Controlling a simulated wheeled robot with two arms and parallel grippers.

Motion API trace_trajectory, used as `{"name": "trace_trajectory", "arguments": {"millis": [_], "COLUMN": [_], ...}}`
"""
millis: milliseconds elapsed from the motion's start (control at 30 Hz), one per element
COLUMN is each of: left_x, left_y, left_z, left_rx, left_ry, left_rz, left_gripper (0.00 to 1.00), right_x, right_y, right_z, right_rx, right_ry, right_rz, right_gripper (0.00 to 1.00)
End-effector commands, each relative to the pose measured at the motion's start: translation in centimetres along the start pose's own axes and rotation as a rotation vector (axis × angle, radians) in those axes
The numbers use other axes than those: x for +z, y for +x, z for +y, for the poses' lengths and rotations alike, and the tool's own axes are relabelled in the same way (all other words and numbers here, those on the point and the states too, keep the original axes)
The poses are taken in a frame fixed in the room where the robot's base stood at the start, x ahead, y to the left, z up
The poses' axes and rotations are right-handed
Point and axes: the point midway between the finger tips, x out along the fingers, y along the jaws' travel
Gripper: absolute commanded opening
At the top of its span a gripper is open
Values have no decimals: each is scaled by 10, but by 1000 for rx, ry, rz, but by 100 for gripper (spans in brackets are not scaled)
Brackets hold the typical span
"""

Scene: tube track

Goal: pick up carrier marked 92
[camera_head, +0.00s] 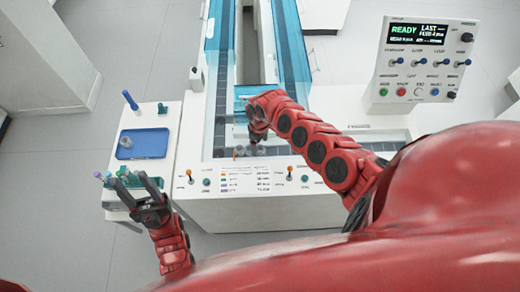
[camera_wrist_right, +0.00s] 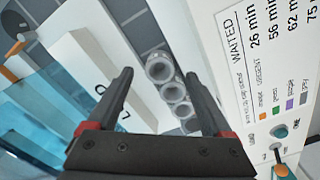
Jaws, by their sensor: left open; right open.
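Several grey, ring-topped carriers (camera_wrist_right: 172,92) stand in a row in the right wrist view, between the open fingers of my right gripper (camera_wrist_right: 159,75). They look empty at the top, and I cannot read a 92 on any of them. In the head view, small grey carriers (camera_head: 239,151) show at the near end of the track, and my right gripper (camera_head: 256,142) is just over that end, partly hiding it. My left gripper (camera_head: 122,178) is open at the side stand, close to several tubes with coloured caps (camera_head: 108,177); I see nothing held in it.
The track (camera_head: 219,90) has clear blue covers. A front panel (camera_head: 245,183) carries a printed list and small levers. A control box (camera_head: 424,62) with a READY screen stands at the right. A blue tray (camera_head: 143,144) lies on the side stand at the left.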

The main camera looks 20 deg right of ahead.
Motion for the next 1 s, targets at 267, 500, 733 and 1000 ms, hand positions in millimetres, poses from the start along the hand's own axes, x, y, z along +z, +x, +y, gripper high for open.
{"name": "trace_trajectory", "arguments": {"millis": [267, 500, 733, 1000], "left_x": [1, 1, 1, 1], "left_y": [-5, -4, -4, -4], "left_z": [0, 0, 0, 0], "left_rx": [0, 0, 0, 0], "left_ry": [0, 0, 0, 0], "left_rz": [0, 0, 0, -1], "left_gripper": [50, 50, 50, 50], "right_x": [1, 2, 2, 1], "right_y": [26, 26, 26, 26], "right_z": [1, 1, 1, 1], "right_rx": [2, 1, 0, 0], "right_ry": [1, 1, 1, 1], "right_rz": [-2, -2, -2, -2], "right_gripper": [84, 80, 39, 17]}}
